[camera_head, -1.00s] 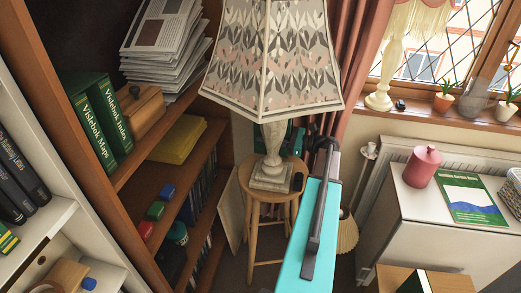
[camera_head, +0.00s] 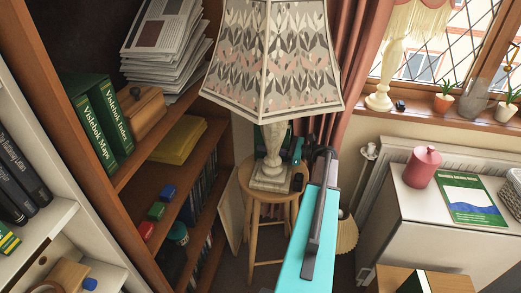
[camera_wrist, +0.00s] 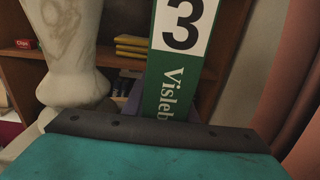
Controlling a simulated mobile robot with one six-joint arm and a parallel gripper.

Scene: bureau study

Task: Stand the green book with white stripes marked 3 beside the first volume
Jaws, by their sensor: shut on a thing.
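The green book (camera_wrist: 172,80) with a black 3 on a white label and white lettering "Visleb…" stands out past the dark front edge of my gripper (camera_wrist: 165,133) in the wrist view. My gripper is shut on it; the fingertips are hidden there. In the head view the end of my arm is beside the lamp's stem and partly hidden by the lamp. Two green books, Vislebok Maps (camera_head: 92,135) and Vislebok Index (camera_head: 112,117), stand on the brown bookcase shelf at left. I cannot make out a volume marked 1.
A lamp (camera_head: 270,172) with a wide patterned shade stands on a wooden stool (camera_head: 265,192), close to my arm. A wooden box (camera_head: 140,117) and a paper stack (camera_head: 160,45) are on the shelf. A white cabinet (camera_head: 420,215) with a pink jar (camera_head: 423,167) is at right.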

